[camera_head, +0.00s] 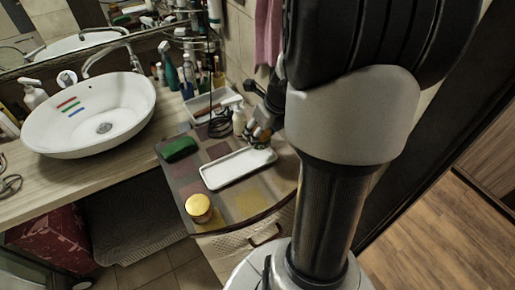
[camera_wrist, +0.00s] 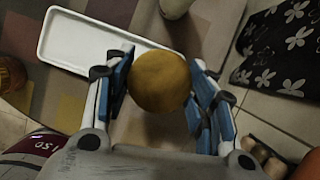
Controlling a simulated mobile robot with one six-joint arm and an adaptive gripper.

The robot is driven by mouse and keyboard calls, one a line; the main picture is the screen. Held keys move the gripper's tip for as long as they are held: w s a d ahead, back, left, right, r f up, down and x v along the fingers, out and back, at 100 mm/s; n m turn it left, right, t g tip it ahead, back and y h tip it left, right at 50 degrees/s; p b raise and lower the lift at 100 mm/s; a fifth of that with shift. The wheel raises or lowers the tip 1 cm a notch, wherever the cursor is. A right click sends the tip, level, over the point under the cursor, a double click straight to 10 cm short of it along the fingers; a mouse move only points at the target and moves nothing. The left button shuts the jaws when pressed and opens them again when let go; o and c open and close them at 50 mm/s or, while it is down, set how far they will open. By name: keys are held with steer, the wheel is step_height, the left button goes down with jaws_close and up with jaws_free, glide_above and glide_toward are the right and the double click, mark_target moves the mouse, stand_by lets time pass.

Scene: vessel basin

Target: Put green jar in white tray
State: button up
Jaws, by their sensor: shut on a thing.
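My gripper (camera_wrist: 160,88) is shut on a jar with a round mustard-gold lid (camera_wrist: 160,82). Its blue-padded fingers press on both sides. In the wrist view the lid hides the jar's body; in the head view a little green shows below my gripper (camera_head: 261,137), so I take it for the green jar. The white tray (camera_head: 238,174) is a long shallow rectangle on the patterned counter end, and looks empty. It also shows in the wrist view (camera_wrist: 52,42), left of and beyond the held jar. My gripper is by the tray's right back end; the jar's height is unclear.
A gold-lidded amber jar (camera_head: 199,208) stands near the counter's front edge. A dark green object (camera_head: 180,149) lies left of the tray. A white pump bottle (camera_head: 238,120), a dark cable coil (camera_head: 220,127) and a white bin (camera_head: 207,104) stand behind the tray.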

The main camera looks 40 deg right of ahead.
mark_target(261, 145)
step_height(261, 145, down, 6)
steer(key=b, duration=0.3)
steer(key=shift+r, duration=0.1)
steer(key=o, duration=1.1)
steer(key=shift+o, duration=0.2)
